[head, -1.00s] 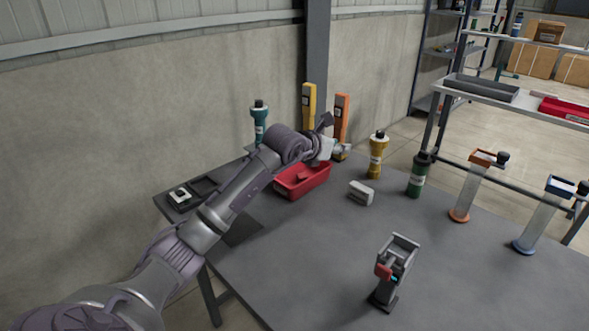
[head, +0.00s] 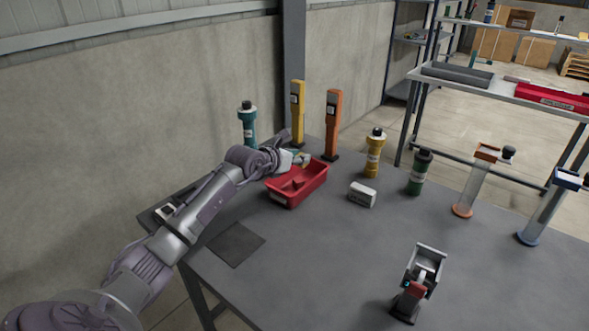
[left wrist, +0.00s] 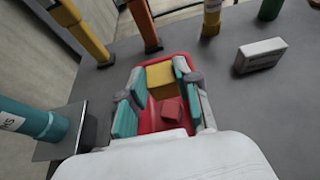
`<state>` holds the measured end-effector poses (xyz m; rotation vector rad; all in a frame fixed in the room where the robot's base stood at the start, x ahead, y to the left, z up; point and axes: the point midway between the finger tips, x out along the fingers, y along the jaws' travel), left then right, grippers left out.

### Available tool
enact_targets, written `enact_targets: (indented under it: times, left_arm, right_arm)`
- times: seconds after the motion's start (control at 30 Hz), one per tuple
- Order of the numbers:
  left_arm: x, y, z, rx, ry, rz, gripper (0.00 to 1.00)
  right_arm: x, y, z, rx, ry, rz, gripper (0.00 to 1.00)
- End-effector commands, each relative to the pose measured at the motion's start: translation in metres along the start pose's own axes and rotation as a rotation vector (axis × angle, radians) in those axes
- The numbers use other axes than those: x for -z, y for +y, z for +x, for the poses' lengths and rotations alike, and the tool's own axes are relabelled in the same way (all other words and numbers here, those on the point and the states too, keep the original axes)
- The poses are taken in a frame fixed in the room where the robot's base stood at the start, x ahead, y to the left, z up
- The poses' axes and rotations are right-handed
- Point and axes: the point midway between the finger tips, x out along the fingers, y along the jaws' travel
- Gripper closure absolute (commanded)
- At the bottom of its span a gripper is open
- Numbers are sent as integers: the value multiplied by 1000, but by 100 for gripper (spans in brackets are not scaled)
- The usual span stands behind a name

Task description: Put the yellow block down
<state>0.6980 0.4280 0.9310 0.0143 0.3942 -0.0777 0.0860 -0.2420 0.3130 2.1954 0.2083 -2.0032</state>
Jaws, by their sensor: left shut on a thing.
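My left gripper (head: 301,158) is over the back part of the red bin (head: 312,184) on the grey table. In the left wrist view, its teal-padded fingers (left wrist: 156,84) are shut on the yellow block (left wrist: 160,72), with one pad on each side. The red bin (left wrist: 147,124) shows below the fingers, and a red block (left wrist: 172,110) lies in it. I cannot tell whether the yellow block touches the bin. In the head view the block is not clearly visible. My right gripper is not in view.
A white box (head: 362,195) lies right of the bin. Yellow (head: 298,112) and orange (head: 333,122) posts and a teal bottle (head: 248,125) stand behind. Yellow (head: 374,155) and green (head: 419,173) bottles stand at right. A dark device (head: 421,280) stands in front; the table's middle is clear.

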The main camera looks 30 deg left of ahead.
Motion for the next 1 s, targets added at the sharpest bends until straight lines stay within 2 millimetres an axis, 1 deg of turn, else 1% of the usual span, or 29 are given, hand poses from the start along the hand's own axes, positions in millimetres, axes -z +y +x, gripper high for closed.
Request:
enact_targets:
  times: [0.03, 0.1, 0.23, 0.43, 0.5, 0.7, 1.0]
  left_arm:
    - [4, 5, -1, -1, 2, 1, 100]
    - [6, 8, -2, 0, -1, 0, 100]
    - [15, 8, 1, 1, 1, 0, 100]
    - [41, 8, 12, 0, 1, -2, 100]
    - [44, 8, 13, 0, -2, -1, 100]
    - [44, 8, 13, 0, -2, 0, 100]
    - [53, 8, 17, 1, 0, 0, 100]
  right_arm:
    - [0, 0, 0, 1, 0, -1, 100]
    - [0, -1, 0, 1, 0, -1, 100]
    - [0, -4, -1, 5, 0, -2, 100]
    - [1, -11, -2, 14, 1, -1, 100]
    - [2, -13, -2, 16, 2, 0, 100]
    - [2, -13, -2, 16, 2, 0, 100]
    - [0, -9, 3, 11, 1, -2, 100]
